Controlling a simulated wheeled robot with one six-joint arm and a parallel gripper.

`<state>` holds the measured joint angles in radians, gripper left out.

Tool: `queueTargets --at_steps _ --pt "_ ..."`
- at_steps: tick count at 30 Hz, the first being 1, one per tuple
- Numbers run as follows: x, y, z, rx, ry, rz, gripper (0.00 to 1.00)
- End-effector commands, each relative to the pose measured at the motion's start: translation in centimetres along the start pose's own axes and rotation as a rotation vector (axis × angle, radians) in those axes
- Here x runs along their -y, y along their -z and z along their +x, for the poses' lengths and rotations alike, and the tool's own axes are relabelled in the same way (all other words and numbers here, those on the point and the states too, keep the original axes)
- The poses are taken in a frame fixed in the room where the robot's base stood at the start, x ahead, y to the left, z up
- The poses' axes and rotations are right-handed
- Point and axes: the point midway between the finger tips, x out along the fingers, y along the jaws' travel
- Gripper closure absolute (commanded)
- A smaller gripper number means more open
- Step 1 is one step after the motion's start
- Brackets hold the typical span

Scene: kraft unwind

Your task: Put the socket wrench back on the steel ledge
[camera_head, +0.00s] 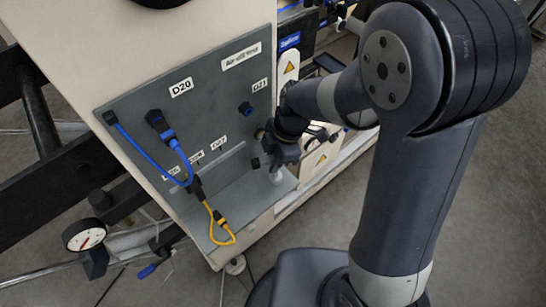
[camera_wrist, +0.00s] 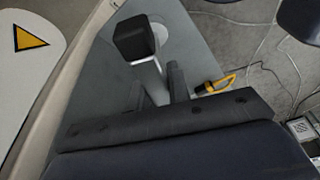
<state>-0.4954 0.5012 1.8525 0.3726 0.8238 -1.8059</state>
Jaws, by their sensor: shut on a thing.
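My gripper (camera_head: 284,150) is low in front of the grey panel, near its right edge and above the steel ledge (camera_head: 250,202). In the wrist view my gripper's fingers (camera_wrist: 157,86) are shut on the socket wrench (camera_wrist: 149,64). The wrench shows a bright metal shaft and a black block-shaped end pointing away from the fingers. The ledge (camera_wrist: 190,55) lies beyond it in that view. In the head view my gripper hides most of the wrench, and I cannot tell whether it touches the ledge.
The panel (camera_head: 140,112) bears blue connectors and a blue cable (camera_head: 145,152). A yellow cable loop (camera_head: 222,236) hangs over the ledge's left part; it also shows in the wrist view (camera_wrist: 216,85). A dial gauge (camera_head: 84,235) is at the lower left. A white warning-marked plate (camera_head: 289,66) stands right of the panel.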

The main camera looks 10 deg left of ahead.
Motion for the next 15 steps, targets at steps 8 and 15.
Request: queueTargets --at_steps 8,15 --pt "-0.29 0.03 0.25 0.0 -0.004 -0.001 1.0" --pt "-0.25 0.02 0.27 0.0 -0.003 -0.001 0.65"
